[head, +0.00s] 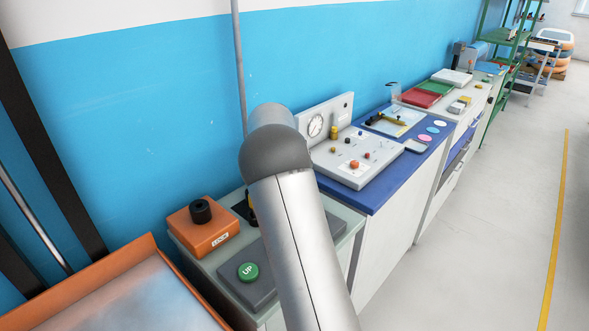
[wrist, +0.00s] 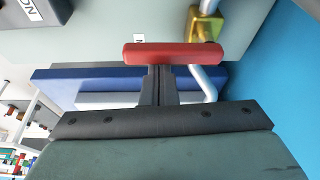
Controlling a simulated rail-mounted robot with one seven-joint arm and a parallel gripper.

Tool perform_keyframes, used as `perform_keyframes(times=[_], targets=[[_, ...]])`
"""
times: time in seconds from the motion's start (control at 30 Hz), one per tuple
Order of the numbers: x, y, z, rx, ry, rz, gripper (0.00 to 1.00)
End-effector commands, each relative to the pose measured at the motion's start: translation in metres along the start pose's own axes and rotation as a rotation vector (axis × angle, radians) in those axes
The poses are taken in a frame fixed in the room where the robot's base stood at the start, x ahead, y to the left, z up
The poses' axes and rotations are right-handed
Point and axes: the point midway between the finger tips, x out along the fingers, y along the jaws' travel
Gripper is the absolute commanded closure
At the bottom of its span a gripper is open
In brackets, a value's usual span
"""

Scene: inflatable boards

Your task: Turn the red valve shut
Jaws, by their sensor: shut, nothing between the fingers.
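The red valve handle (wrist: 187,55) is a bar lying across the upper middle of the wrist view. A brass valve body (wrist: 207,24) sits just above its right end, with a bent grey pipe (wrist: 205,82) nearby. My gripper (wrist: 158,72) has its dark fingers together, with nothing between them. Its tips end at the handle's lower edge in the picture, left of the brass body; I cannot tell if they touch it. In the head view my arm hides the gripper and the red handle.
An orange box (head: 191,239) with a black knob and a green UP button (head: 248,271) stand on the near bench. A gauge panel (head: 355,174) and blue worktop (head: 384,190) lie beyond. The blue wall is close behind; the floor at right is clear.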

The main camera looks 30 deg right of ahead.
Motion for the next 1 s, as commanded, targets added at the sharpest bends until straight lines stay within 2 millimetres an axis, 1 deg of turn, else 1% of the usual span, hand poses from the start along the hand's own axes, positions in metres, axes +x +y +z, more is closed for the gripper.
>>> perform_keyframes(times=[0.17,0.23,0.33,0.43,0.47,0.5,0.6,0.73,0.9,1.0], targets=[[0.001,-0.004,-0.002,0.000,-0.001,0.001,1.00],[0.001,-0.003,-0.006,0.000,0.000,0.001,1.00],[0.004,-0.002,-0.018,-0.002,-0.001,0.001,1.00],[0.008,-0.002,-0.036,-0.005,-0.001,0.000,1.00],[0.006,-0.004,-0.038,-0.009,0.000,-0.004,1.00],[-0.004,-0.006,-0.034,-0.011,0.003,-0.010,1.00],[-0.027,-0.006,-0.034,-0.010,0.003,-0.008,1.00],[-0.054,-0.006,-0.034,-0.009,0.003,-0.006,1.00],[-0.078,-0.006,-0.034,-0.009,0.001,-0.004,1.00],[-0.086,-0.006,-0.034,-0.009,0.001,-0.004,1.00]])
